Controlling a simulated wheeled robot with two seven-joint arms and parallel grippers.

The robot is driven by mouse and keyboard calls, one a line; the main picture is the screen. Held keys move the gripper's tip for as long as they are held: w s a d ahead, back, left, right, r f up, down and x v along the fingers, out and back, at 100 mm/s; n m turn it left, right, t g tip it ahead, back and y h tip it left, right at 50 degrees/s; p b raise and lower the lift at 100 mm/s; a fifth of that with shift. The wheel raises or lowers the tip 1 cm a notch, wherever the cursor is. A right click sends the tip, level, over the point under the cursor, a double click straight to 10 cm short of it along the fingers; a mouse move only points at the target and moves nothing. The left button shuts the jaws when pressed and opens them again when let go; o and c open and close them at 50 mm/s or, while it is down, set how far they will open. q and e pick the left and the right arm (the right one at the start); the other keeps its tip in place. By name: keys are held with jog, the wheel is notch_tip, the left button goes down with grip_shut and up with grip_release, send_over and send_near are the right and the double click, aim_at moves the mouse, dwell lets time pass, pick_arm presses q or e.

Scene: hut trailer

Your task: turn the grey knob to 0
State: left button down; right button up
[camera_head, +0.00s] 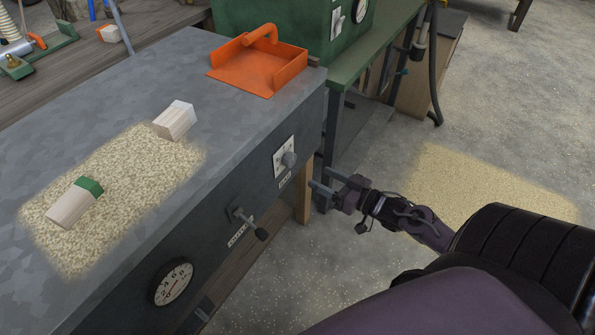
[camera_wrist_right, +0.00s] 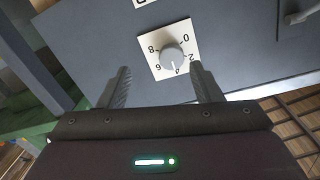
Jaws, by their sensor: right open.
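The grey knob (camera_head: 288,159) sits on a white dial plate on the front face of the grey bench. In the right wrist view the knob (camera_wrist_right: 172,54) is round, with 0, 2, 4 and 8 legible around it on the plate (camera_wrist_right: 150,38). A mark on it seems to point toward the 4, but it is small. My right gripper (camera_head: 320,178) is open and empty, in front of the panel and apart from the knob. In the wrist view the knob appears between and beyond its fingertips (camera_wrist_right: 160,68). My left gripper is not in view.
A lever (camera_head: 248,222) and a round gauge (camera_head: 171,283) are on the same panel, left of the knob. A green machine stand (camera_head: 370,50) is behind.

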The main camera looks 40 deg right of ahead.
aim_at(293, 161)
jog(key=shift+y, duration=0.4)
jog(key=w+a, duration=0.1)
jog(key=w, duration=0.1)
jog(key=w+a+r+b, duration=0.1)
jog(key=w, duration=0.2)
jog(key=w+a+r, duration=0.1)
jog(key=w, duration=0.1)
jog(key=shift+w+a, duration=0.25)
jog(key=shift+a, duration=0.1)
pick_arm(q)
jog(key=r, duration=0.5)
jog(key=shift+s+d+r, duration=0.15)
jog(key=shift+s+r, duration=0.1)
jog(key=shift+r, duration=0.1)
pick_arm(e)
jog(key=shift+c, duration=0.2)
jog(key=shift+n, duration=0.3)
jog(key=c, duration=1)
